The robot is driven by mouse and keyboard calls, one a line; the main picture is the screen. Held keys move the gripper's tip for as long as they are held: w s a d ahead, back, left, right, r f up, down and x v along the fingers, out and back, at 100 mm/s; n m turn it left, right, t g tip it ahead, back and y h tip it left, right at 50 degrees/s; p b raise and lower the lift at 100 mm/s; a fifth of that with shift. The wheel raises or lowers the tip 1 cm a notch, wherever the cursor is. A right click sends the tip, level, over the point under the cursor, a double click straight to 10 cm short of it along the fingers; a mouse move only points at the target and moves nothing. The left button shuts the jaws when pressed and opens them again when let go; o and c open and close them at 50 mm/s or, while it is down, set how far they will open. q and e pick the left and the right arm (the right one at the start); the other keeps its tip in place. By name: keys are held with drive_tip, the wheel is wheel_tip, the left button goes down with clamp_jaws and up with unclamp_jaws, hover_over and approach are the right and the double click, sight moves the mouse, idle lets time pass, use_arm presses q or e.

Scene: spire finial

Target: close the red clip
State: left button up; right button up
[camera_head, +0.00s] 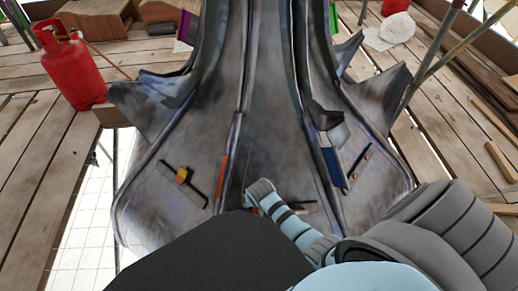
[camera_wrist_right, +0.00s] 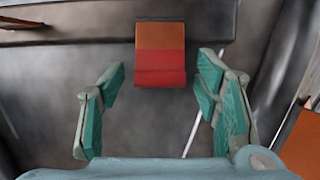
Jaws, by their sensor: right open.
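The red clip (camera_wrist_right: 160,72) shows in the right wrist view as a red block joined to an orange part above it, on the grey metal surface. A dark horizontal strip meets the orange part from the left and right. My right gripper (camera_wrist_right: 162,80) is open, with one teal-padded finger to each side of the red part and a clear gap on both sides. I cannot tell how close it is in depth. In the head view my right arm covers this area, and I cannot pick out the red clip there. My left gripper is not in view.
The grey spire (camera_head: 270,110) has pointed fins and several fittings: a yellow piece (camera_head: 183,175), an orange strip (camera_head: 222,170) and a blue panel (camera_head: 332,167). A red gas cylinder (camera_head: 69,67) stands on planks at left. Poles (camera_head: 437,57) rise at right.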

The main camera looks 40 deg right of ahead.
drive_tip(key=c, duration=1.2)
drive_tip(key=shift+w+d+r+g+p, duration=0.1)
drive_tip(key=shift+w+d+g+p, duration=0.1)
drive_tip(key=shift+g+p, duration=0.15)
drive_tip(key=shift+f+g+y, duration=0.25)
drive_tip(key=shift+y, duration=0.15)
drive_tip(key=o, duration=1.2)
